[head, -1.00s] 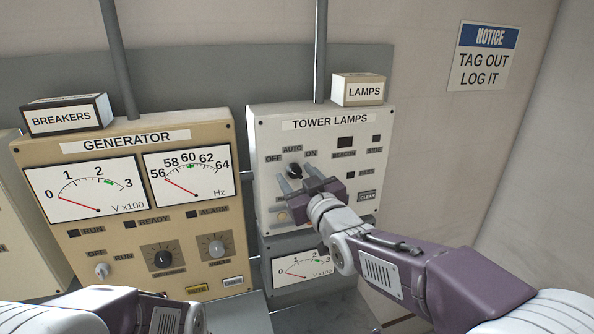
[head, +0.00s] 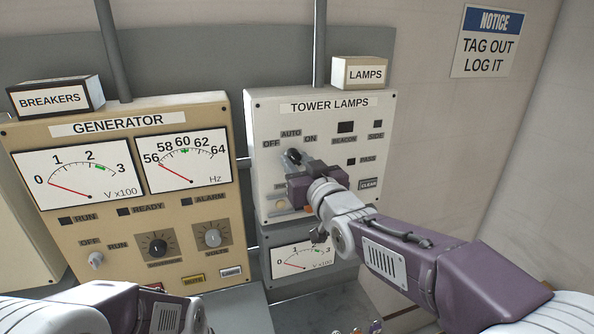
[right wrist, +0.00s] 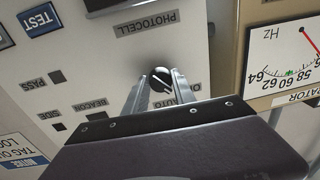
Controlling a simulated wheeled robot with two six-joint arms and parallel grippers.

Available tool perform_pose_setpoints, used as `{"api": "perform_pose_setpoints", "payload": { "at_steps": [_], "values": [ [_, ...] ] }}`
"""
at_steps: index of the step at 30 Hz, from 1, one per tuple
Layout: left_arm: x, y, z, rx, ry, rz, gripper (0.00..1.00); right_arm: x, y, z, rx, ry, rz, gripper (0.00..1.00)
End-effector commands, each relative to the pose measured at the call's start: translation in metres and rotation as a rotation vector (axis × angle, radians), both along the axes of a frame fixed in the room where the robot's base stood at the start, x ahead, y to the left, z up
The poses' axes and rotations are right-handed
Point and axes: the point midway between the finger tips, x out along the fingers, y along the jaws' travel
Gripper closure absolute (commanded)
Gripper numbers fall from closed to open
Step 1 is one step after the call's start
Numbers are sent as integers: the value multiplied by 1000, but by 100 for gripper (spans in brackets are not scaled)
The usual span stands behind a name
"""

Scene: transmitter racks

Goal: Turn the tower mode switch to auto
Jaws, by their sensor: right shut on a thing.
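The tower mode switch is a dark round knob (head: 293,156) on the white TOWER LAMPS panel (head: 262,205), with OFF, AUTO and ON labels around it. It also shows in the right wrist view as a black knob (right wrist: 160,80) with a pale pointer line. I cannot tell for certain which label the line points to. My right gripper (head: 293,161) is at the knob, with one finger on each side of it, shut on it. The right wrist view shows both fingers (right wrist: 161,88) alongside the knob. My left arm enters at the lower left, but its gripper is out of view.
The tan GENERATOR panel (head: 120,215) with two meters stands to the left. A LAMPS box (head: 361,73) sits on top of the white panel. Below is a grey meter panel (head: 275,243). A notice sign (head: 487,42) hangs on the right wall.

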Motion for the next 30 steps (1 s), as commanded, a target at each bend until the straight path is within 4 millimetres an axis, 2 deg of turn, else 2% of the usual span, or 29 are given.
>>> {"api": "perform_pose_setpoints", "payload": {
  "at_steps": [1, 3, 15, 30],
  "values": [
    [0, 0, -13, 0, 0, 0, 64, -1, 0, -3, 41, 2, 0, 100],
    [0, 0, -21, 0, 0, 0, 64, -1, 0, -3, 102, 22, 1, 100],
    [0, 0, -60, 0, 0, 0, 64, -1, 0, -1, 425, 126, 1, 100],
    [0, 0, -81, 0, 0, 0, 64, -1, 0, 3, 628, 192, 1, 100]
  ]
}}
